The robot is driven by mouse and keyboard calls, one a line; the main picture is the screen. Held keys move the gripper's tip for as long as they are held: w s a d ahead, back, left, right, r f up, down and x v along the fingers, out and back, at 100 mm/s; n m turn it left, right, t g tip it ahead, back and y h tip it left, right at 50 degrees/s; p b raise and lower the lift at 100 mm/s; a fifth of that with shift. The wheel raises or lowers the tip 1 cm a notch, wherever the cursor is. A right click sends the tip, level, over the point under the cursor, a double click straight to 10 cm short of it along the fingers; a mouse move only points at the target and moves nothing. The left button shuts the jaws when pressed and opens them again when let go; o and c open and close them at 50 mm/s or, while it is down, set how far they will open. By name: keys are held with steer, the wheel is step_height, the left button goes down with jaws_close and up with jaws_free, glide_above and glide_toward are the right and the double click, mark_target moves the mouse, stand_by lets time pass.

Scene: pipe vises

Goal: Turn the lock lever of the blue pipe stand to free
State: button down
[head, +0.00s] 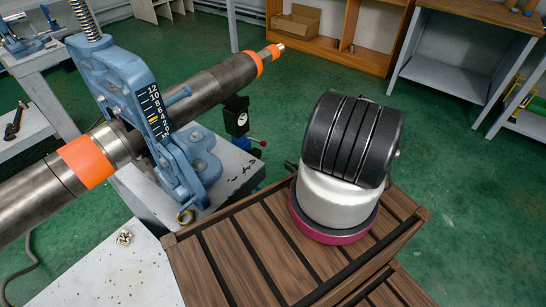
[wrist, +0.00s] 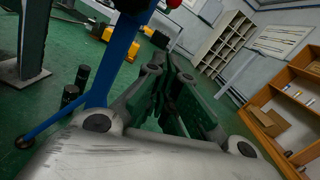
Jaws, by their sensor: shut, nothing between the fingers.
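The blue pipe stand shows in the wrist view as a blue post (wrist: 119,58) with a splayed leg, just left of my gripper. A red knob (wrist: 173,3) shows at the top edge, cut off by the frame. In the head view, the stand's black head (head: 236,115) is under the pipe, behind the blue vise. A small lever with a red end (head: 262,143) sticks out to the right below it. Which way the lock is set cannot be told. My gripper (wrist: 172,72) is shut and empty, its fingers apart from the knob.
A grey pipe (head: 210,88) with orange bands runs through a blue vise (head: 125,85) with a number scale. The vise stands on a grey bench (head: 225,165). Shelves and a wooden cabinet (head: 335,30) line the back. Green floor is open at the right.

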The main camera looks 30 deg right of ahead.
mark_target(257, 141)
steer(key=w+a+r, duration=0.4)
steer(key=w+a, duration=0.1)
steer(key=w, duration=0.4)
steer(key=shift+r, duration=0.2)
steer(key=shift+r+g, duration=0.15)
steer(key=shift+g, duration=0.15)
steer(key=shift+r+g+h, duration=0.2)
steer(key=shift+g+h, duration=0.1)
steer(key=shift+g, duration=0.1)
